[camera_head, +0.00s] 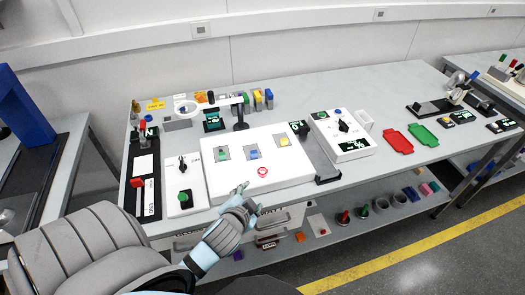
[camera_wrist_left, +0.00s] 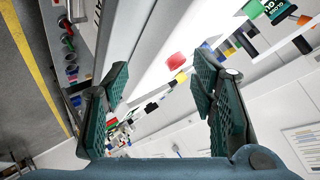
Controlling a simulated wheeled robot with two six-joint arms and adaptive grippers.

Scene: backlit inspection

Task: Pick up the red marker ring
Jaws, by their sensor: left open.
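The red marker ring (camera_head: 262,171) lies on the front part of the white inspection panel (camera_head: 222,179), below the yellow square. My left gripper (camera_head: 251,197) is open and empty, just in front of the ring and apart from it, near the panel's front edge. In the left wrist view the two dark green fingers of my left gripper (camera_wrist_left: 160,85) stand wide apart with nothing between them. A red patch (camera_wrist_left: 177,61) shows beyond the fingers there; I cannot tell whether it is the ring. My right gripper is not in view.
A white box with a green knob (camera_head: 184,197) stands left of the panel. A box with a black knob (camera_head: 343,127) stands to its right. A lamp with a white bar (camera_head: 240,114) stands behind.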

